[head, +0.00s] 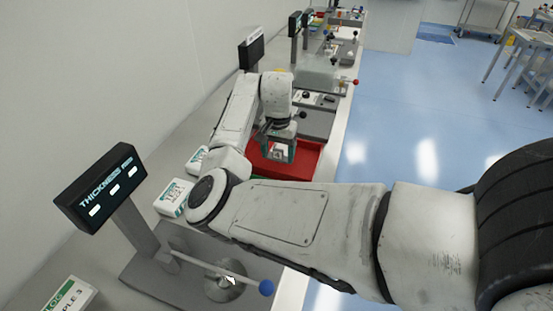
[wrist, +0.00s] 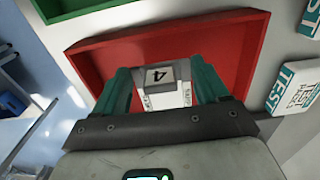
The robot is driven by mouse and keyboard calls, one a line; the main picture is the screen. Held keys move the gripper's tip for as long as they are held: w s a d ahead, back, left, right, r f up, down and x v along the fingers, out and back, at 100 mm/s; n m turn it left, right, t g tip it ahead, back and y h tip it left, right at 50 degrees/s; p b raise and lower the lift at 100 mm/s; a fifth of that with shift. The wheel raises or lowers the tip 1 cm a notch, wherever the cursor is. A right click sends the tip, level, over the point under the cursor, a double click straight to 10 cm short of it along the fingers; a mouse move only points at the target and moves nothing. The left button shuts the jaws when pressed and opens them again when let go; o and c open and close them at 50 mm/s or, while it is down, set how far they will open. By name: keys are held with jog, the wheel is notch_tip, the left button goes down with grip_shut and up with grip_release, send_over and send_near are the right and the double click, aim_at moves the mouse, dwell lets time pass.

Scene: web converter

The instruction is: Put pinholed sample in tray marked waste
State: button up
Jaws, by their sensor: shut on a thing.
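My gripper (wrist: 160,84) has its two green fingers closed on the sides of a sample (wrist: 158,76), a grey piece marked "4" with a white printed part. Any pinhole is too small to see. The sample is over the red tray (wrist: 238,50), between its walls in the wrist view; I cannot tell whether it touches the floor. In the head view my gripper (head: 279,148) is over the red tray (head: 305,162), with the held sample partly hidden. No waste marking on the red tray is readable.
A green tray (wrist: 75,7) adjoins the red one. White boxes marked "TEST" (head: 174,197) stand beside the trays. A thickness gauge (head: 103,187) with a blue-knobbed lever is nearer on the bench. Grey equipment (head: 316,121) stands just beyond the red tray.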

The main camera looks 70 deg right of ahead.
aim_at(277, 158)
jog(key=shift+w+d+f, duration=0.15)
jog(key=shift+w+f, duration=0.15)
jog(key=shift+f, duration=0.3)
jog(key=shift+f+p, duration=0.6)
jog(key=shift+f, duration=0.75)
jog(key=shift+f, duration=0.15)
jog(key=o, duration=1)
jog(key=shift+o, duration=0.2)
notch_tip(277, 158, up, 12)
jog(key=shift+r+b, duration=0.2)
jog(key=shift+b, duration=0.9)
